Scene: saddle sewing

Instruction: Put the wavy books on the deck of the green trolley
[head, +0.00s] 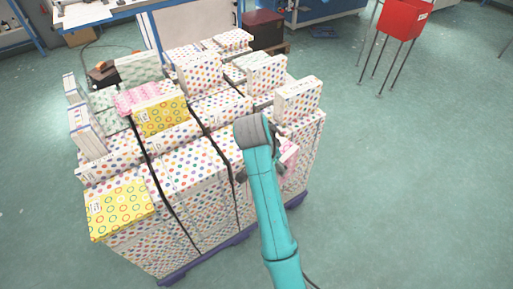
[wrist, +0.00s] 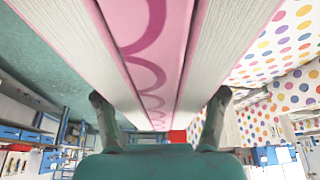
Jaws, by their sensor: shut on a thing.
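A pink wavy book (wrist: 152,45) fills the upper middle of the wrist view. It has a darker pink looping line, with white page edges on both sides; I cannot tell if it is more than one book. My gripper (wrist: 158,95) is shut on it, one finger on each side. In the head view a bit of the pink book (head: 290,152) shows beside my arm, at the right side of the book stack; my gripper is hidden there behind my arm. Another pink patterned book (head: 137,102) lies on top of the stack. No green trolley is in view.
A large strapped stack of dotted books (head: 185,180) stands on a purple pallet (head: 215,252), close to my arm. A yellow ringed book (head: 120,210) lies on its front left corner. A red box on legs (head: 403,18) stands at the back right. The floor at right is clear.

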